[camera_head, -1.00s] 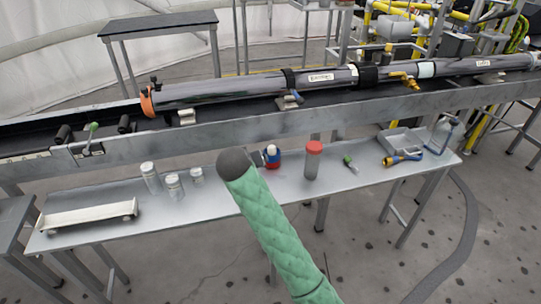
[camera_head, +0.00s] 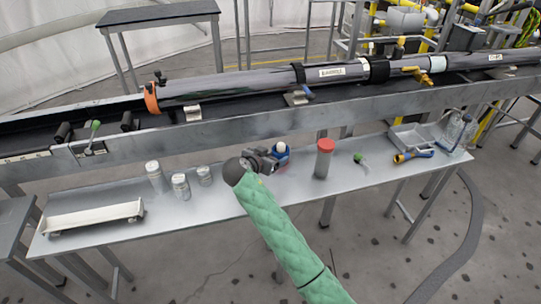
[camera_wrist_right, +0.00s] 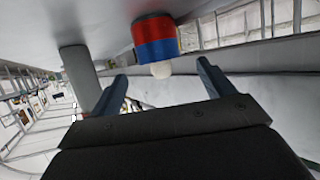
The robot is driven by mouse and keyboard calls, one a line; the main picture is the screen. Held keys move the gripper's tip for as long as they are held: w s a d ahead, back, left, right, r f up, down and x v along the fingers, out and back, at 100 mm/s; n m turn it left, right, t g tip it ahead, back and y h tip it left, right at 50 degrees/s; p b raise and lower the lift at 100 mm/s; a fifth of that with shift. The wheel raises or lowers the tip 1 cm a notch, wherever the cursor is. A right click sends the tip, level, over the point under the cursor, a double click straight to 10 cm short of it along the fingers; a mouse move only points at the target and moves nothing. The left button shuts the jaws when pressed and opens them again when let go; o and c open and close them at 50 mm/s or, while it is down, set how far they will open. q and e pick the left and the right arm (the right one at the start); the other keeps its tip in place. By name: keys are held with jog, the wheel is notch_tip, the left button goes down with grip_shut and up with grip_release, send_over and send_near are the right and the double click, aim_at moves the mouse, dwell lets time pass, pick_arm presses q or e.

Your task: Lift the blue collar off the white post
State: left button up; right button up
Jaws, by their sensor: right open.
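The blue collar (camera_head: 283,159) sits around the white post (camera_head: 281,147) on the metal table, and the post's rounded tip shows above it. In the right wrist view the blue collar (camera_wrist_right: 157,50) lies against a red band (camera_wrist_right: 153,27), with the white tip (camera_wrist_right: 161,70) sticking out toward my jaws. My right gripper (camera_head: 269,161) is just left of the collar in the head view. Its two fingers (camera_wrist_right: 163,78) are spread and empty, with the tip in line with the gap between them. I cannot tell whether a finger touches the collar. My left gripper is out of view.
A red-capped grey cylinder (camera_head: 324,158) stands close right of the post. Several pale jars (camera_head: 181,187) stand to the left, with a white rack (camera_head: 94,219) beyond them. A long rail (camera_head: 230,134) runs behind.

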aim_at(278, 151)
jog(key=p+x, duration=0.1)
jog(key=x, duration=0.4)
jog(key=shift+w+d, duration=0.15)
jog(key=shift+w, duration=0.05)
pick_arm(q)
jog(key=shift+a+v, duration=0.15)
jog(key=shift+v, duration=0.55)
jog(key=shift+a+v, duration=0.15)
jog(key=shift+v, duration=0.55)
pick_arm(e)
jog(key=shift+x, duration=0.75)
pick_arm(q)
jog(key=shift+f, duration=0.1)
pick_arm(e)
jog(key=shift+f, duration=0.1)
